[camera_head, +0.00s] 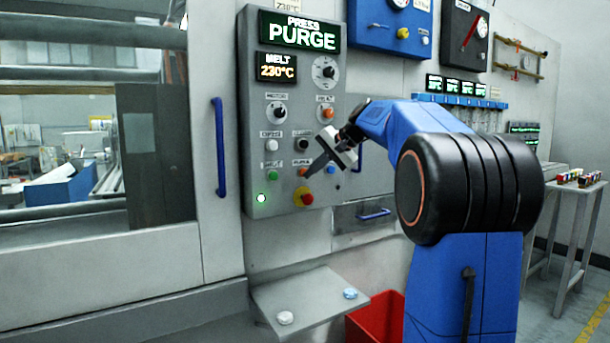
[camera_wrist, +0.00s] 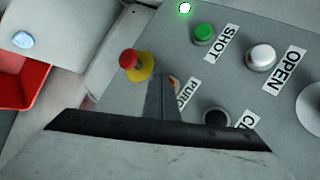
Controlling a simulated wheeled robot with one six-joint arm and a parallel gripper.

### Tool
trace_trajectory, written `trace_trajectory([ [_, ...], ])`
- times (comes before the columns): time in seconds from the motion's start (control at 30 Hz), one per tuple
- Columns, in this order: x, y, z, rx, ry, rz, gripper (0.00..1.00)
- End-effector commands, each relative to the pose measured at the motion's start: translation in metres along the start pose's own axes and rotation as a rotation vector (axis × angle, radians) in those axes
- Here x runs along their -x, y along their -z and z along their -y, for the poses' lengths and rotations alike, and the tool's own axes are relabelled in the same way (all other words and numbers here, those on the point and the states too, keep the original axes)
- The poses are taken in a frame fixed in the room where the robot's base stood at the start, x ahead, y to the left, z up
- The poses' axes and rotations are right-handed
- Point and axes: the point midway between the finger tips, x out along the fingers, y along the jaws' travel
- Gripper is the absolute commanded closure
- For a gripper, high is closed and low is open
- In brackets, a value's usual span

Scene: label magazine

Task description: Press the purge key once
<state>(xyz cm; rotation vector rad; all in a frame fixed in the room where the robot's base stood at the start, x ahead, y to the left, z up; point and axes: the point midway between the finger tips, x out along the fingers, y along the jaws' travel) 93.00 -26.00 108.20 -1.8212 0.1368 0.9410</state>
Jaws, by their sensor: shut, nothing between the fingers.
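The grey control panel (camera_head: 257,100) carries the purge key, an orange button (camera_head: 302,171) in its lower right area. The display (camera_head: 299,32) at the top reads "PRESS PURGE". My gripper (camera_head: 308,175) is shut and empty, its fingertips right in front of the purge key and covering part of it. In the wrist view the shut fingers (camera_wrist: 161,82) hide most of the purge key, and an orange edge (camera_wrist: 175,84) shows beside its partly covered label. I cannot tell whether the tips touch the key.
Close by are a red stop knob on a yellow base (camera_head: 307,199), a green shot key (camera_head: 271,175), a white open key (camera_head: 271,145) and a black key (camera_head: 302,144). A small shelf (camera_head: 310,302) and a red bin (camera_head: 372,322) are below. A blue handle (camera_head: 219,148) is left.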

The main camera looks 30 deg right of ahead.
Motion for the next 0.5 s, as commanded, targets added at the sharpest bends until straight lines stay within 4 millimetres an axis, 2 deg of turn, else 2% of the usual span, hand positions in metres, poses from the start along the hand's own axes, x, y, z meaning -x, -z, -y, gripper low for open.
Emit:
trace_trajectory([
  [0.5, 0.0093, -0.0071, -0.0069, 0.0, 0.0, 0.0, 1.0],
])
